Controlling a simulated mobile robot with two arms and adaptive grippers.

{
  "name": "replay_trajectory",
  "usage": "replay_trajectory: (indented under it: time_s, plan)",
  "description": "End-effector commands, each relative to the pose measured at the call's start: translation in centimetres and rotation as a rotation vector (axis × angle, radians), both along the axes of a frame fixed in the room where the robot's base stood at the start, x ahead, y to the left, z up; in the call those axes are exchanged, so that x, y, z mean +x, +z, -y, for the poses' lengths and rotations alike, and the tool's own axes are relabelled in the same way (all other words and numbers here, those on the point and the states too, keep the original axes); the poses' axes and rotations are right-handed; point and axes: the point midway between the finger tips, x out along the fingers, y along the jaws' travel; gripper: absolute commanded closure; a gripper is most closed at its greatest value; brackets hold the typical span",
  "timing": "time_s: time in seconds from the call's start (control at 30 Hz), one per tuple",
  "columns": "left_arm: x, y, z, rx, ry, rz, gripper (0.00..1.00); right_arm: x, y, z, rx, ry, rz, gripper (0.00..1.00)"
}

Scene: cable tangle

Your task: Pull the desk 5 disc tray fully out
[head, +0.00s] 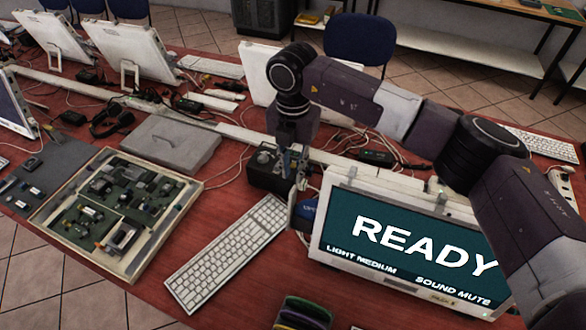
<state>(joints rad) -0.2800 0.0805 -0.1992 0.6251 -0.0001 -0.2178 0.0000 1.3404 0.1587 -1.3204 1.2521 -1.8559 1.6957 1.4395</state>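A white all-in-one computer (405,283) stands on the red desk, its screen reading "READY", "LIGHT MEDIUM" and "SOUND MUTE". My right arm comes in from the right over the computer. My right gripper (293,172) points down, in front of or beside a black box with a knob (264,172), just left of the computer. Its fingers are small and dark, so I cannot tell whether they are open or touch anything. My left gripper is out of view.
A white keyboard (228,252) lies left of the computer. A parts tray (143,262) and a closed grey case (170,145) lie further left. Cables run across the desk behind. Coloured round items (302,314) sit at the front edge. A blue chair (360,40) stands behind.

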Motion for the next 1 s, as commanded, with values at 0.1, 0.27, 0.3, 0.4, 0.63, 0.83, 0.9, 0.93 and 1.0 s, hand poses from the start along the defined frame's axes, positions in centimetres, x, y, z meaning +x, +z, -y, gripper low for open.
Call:
replay_trajectory:
  time_s: [0.1,0.27,0.3,0.4,0.63,0.83,0.9,0.93,1.0]
  plan:
    - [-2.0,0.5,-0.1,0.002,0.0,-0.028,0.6,-0.1,-0.8,0.0,0.0,0.0,-0.004,0.84]
    - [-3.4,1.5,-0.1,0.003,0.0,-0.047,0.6,-0.2,-3.2,0.0,-0.001,-0.001,-0.006,0.84]
    - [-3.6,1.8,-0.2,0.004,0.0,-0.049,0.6,-0.2,-3.8,0.0,-0.001,-0.001,-0.005,0.84]
    - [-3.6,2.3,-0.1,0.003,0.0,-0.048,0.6,-0.2,-5.4,0.0,-0.001,0.0,-0.005,0.84]
    - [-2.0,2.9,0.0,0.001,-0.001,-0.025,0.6,-0.1,-7.5,0.0,0.002,0.0,-0.001,0.84]
    - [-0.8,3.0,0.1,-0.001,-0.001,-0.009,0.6,-0.1,-7.8,0.0,0.001,0.001,-0.001,0.84]
    - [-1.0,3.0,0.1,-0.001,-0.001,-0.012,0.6,-0.1,-7.8,0.0,0.001,0.001,-0.001,0.84]
    - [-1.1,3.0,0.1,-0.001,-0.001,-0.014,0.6,-0.1,-7.7,0.0,0.001,0.001,-0.001,0.87]
    - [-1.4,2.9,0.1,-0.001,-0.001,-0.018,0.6,-0.1,-7.7,0.0,0.001,0.001,-0.001,0.95]
